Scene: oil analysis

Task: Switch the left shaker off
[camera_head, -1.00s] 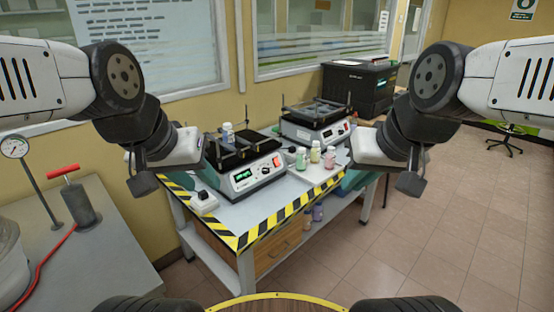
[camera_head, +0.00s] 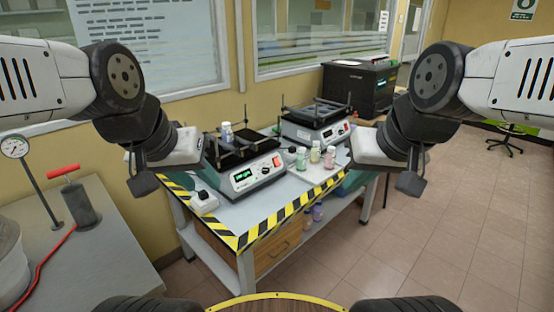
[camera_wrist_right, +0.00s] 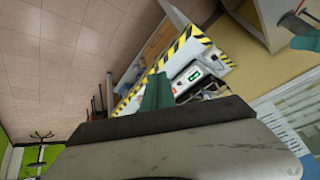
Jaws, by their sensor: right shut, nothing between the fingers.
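The left shaker (camera_head: 245,180) stands on the table with a lit green display and a red switch (camera_head: 277,161) on its front. A bottle (camera_head: 227,132) stands on its black platform. The right shaker (camera_head: 315,129) is behind it to the right. My left gripper (camera_head: 188,179) is left of the left shaker, partly hidden by my wrist; its jaws are unclear. My right gripper (camera_head: 352,181) is right of the shakers, apart from the left shaker. In the right wrist view its teal fingers (camera_wrist_right: 157,92) are shut and empty, and the left shaker (camera_wrist_right: 187,77) shows beyond them.
A white tray (camera_head: 316,174) with several small bottles lies right of the left shaker. A white box with a black knob (camera_head: 204,202) stands at the left front. The table edge has black-yellow tape (camera_head: 270,229). A black machine (camera_head: 358,88) stands behind.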

